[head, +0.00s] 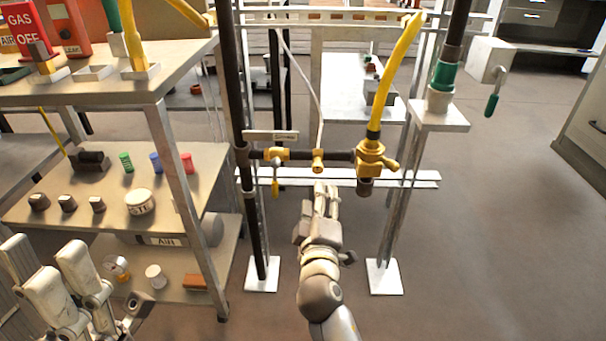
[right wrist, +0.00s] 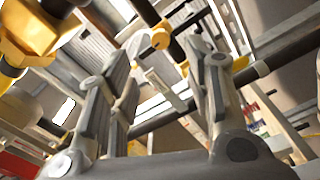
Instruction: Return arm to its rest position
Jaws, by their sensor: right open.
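My right arm reaches forward from the bottom middle of the head view. Its gripper (head: 326,192) is just below the dark horizontal pipe (head: 335,156) with its brass fittings. In the right wrist view the fingers (right wrist: 165,75) are wide apart with nothing gripped. A yellow fitting (right wrist: 160,40) and pipes show beyond the gap. A yellow valve (head: 370,160) with a yellow hose (head: 395,75) is right of the gripper. A smaller valve with a yellow handle (head: 275,187) hangs to its left. My left gripper (head: 45,245) is at the lower left, fingers apart and empty.
A metal shelf (head: 165,95) with jars, caps and fittings stands at the left. Dark upright pipes and a metal frame (head: 400,190) flank the right arm. A green-handled valve (head: 492,103) hangs at the upper right. The floor (head: 500,240) at the right is clear.

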